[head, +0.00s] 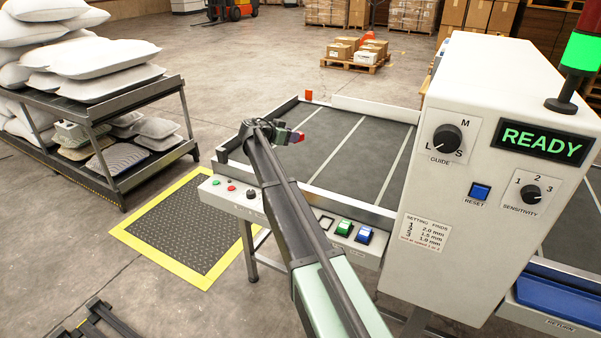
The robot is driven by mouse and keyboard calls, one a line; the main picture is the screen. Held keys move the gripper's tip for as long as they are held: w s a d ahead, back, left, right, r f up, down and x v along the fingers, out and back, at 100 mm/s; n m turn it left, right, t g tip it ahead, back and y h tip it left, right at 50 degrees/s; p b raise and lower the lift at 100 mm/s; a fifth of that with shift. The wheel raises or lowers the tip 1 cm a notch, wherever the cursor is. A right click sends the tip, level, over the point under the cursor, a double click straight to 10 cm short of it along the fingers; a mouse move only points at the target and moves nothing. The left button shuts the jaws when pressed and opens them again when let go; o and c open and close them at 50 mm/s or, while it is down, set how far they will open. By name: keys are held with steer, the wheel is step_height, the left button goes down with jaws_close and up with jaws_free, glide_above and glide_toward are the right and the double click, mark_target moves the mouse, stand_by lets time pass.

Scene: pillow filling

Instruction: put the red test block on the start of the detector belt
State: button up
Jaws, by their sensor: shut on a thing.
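My gripper (287,136) is shut on a small red block (299,137). My arm reaches out over the left end of the detector belt (345,150), and the block shows against this end. The belt is dark grey with pale cross lines and light metal side rails. Only part of the block shows beside the fingers. I cannot tell from this one view whether the block touches the belt or hangs just above it.
The white detector housing (480,100) stands over the belt at right; its display (541,143) reads READY. A front panel (240,200) carries buttons. A rack (100,140) of pillows stands at left. An orange piece (308,95) sits at the far rail. The mid belt is clear.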

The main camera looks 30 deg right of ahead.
mark_target(291, 175)
step_height(291, 175, down, 14)
steer(key=b, duration=1.1)
steer(key=shift+f, duration=0.15)
steer(key=shift+r, duration=0.25)
steer(key=shift+f, duration=0.2)
steer(key=o, duration=0.9)
steer(key=shift+r, duration=0.1)
